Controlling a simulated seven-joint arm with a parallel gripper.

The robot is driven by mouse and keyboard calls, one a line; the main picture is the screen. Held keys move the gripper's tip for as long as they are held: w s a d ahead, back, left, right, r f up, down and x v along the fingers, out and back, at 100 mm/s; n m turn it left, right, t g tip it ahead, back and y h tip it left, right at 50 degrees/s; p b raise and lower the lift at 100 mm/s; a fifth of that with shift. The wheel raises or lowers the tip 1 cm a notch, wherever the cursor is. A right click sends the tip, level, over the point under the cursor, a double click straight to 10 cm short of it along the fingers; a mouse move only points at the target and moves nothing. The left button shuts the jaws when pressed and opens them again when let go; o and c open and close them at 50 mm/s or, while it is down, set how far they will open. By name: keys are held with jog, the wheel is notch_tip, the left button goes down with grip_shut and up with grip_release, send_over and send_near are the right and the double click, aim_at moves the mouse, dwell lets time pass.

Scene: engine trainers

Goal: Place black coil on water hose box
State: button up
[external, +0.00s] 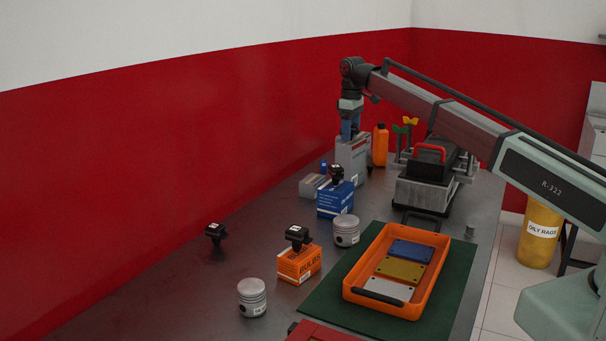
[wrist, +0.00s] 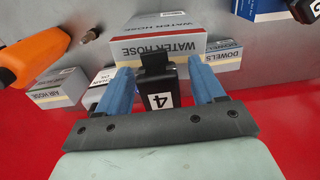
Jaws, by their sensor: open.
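The grey-and-red water hose box (external: 353,160) stands upright at the back of the bench; its label also reads in the wrist view (wrist: 165,47). A black coil (wrist: 160,92) marked 4 is between my blue fingers at the box's top end, with a gap on either side. It appears to rest on the box, though the contact is hidden. My gripper (external: 350,132) is open above the box; it also shows in the wrist view (wrist: 163,86). Other black coils sit on the orange bulbs box (external: 299,264) and the blue box (external: 335,201).
Pistons (external: 252,298), an orange tray (external: 435,280) on a green mat and a black-and-grey engine block (external: 426,180) stand on the bench. An orange bottle (external: 380,146) is right beside the water hose box.

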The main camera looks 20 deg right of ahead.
jog(key=shift+r, duration=0.1)
notch_tip(320, 180, up, 12)
dwell(0.6)
